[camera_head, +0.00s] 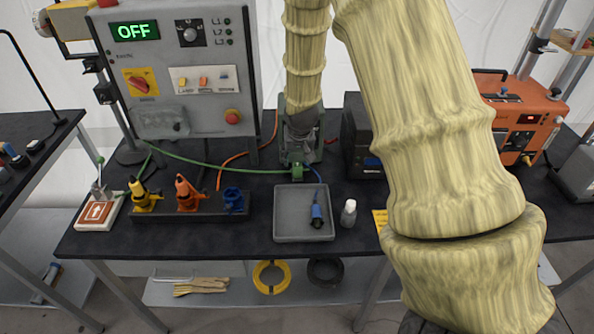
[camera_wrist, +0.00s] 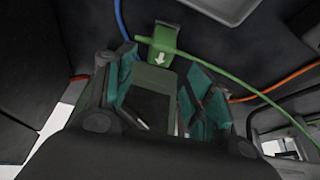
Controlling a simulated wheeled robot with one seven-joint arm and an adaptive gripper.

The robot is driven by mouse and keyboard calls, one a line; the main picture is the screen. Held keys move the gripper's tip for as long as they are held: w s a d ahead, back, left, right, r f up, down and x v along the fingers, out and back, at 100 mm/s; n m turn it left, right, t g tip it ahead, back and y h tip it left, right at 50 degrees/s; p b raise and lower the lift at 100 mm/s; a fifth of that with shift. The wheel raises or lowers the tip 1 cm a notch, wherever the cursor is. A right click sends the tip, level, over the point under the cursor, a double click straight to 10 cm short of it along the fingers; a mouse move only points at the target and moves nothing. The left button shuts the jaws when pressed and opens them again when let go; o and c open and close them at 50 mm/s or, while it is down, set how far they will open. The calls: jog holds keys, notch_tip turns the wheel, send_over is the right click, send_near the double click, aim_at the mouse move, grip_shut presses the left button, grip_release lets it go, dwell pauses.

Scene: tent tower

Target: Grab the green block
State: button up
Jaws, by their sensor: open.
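The green block (camera_head: 297,172) sits at the front foot of a green housing (camera_head: 318,150) on the black table. In the wrist view the green block (camera_wrist: 161,42) carries a white downward arrow, with a green cable and a blue cable running from it. My gripper (camera_head: 301,135) points down at the housing, behind the block in the head view. In the wrist view my gripper (camera_wrist: 162,92) is open, its teal fingers spread either side of the housing's dark panel. The block lies beyond the fingertips, not between the pads. Contact with the housing cannot be told.
A grey tray (camera_head: 289,230) with a blue connector stands in front, beside a white bottle (camera_head: 348,213). A black holder (camera_head: 160,207) with coloured connectors is left. A control box (camera_head: 180,75) reading OFF stands behind. A dark box (camera_head: 360,140) is close on the right.

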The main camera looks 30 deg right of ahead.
aim_at(297, 164)
jog(key=shift+s+p+x, duration=0.15)
jog(key=shift+p+x, duration=0.3)
jog(key=shift+x, duration=0.25)
jog(key=shift+s+p+x, duration=0.15)
jog(key=shift+p+x, duration=0.3)
jog(key=shift+x, duration=1.55)
grip_shut()
